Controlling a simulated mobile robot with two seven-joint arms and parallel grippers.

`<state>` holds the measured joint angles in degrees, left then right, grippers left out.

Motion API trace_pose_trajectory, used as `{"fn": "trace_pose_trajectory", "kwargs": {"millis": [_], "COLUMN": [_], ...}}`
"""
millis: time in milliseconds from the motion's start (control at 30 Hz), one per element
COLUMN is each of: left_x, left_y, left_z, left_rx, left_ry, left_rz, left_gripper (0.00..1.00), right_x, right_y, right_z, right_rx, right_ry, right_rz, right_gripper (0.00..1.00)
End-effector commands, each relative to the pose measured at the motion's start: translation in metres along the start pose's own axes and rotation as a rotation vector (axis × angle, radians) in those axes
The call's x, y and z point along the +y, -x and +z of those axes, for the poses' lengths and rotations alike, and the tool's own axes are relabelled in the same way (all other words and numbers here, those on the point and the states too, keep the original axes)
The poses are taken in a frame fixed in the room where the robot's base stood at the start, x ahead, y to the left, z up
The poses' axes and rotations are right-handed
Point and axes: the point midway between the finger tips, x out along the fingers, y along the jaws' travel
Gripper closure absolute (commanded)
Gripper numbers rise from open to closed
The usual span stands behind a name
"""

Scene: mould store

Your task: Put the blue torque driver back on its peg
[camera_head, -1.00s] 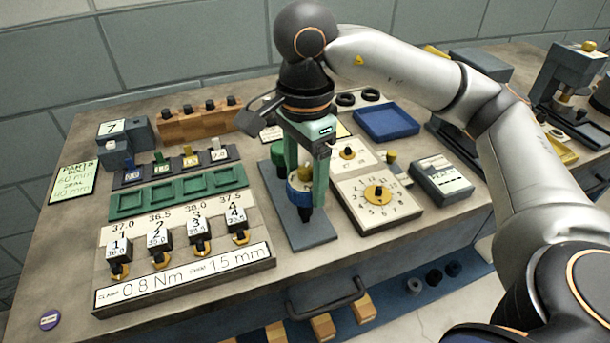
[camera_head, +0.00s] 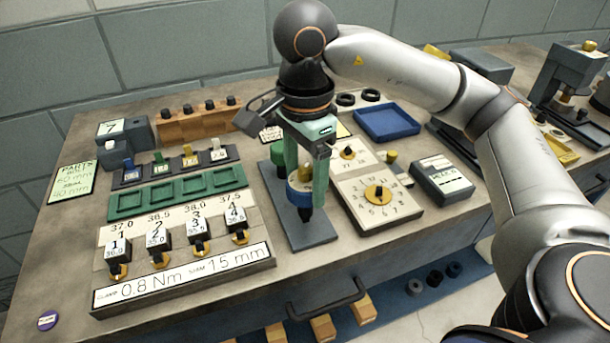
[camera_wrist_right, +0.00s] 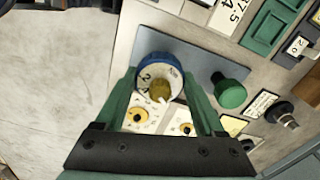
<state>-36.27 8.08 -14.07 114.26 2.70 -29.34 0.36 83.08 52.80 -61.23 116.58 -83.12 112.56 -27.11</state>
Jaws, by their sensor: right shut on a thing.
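The blue torque driver (camera_head: 301,191) has a blue ring, a pale dial face and a yellowish centre knob, with a black shaft pointing down. My right gripper (camera_head: 306,186), with green fingers, is shut on it and holds it upright over the grey stand plate (camera_head: 316,229). In the right wrist view the driver (camera_wrist_right: 160,76) sits between the fingertips. A green driver (camera_head: 278,153) stands on the same plate, just behind and left of it, and also shows in the right wrist view (camera_wrist_right: 229,91). I cannot tell whether the shaft touches the plate, and no free peg shows clearly. My left gripper is not in view.
Right are a dial panel (camera_head: 376,216) and a grey box (camera_head: 441,182). A blue tray (camera_head: 387,122) lies behind. The bench front left is mostly clear.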

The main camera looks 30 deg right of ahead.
Motion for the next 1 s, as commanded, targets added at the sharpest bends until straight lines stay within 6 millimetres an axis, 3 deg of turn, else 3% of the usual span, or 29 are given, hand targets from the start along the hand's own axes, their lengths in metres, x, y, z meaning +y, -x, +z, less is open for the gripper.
{"fn": "trace_pose_trajectory", "kwargs": {"millis": [1000], "left_x": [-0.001], "left_y": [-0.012], "left_z": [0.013], "left_rx": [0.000], "left_ry": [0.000], "left_rz": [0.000], "left_gripper": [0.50], "right_x": [0.000], "right_y": [-0.018], "right_z": [0.000], "right_rx": [0.000], "right_ry": [0.000], "right_rz": [-0.001], "right_gripper": [1.00]}}
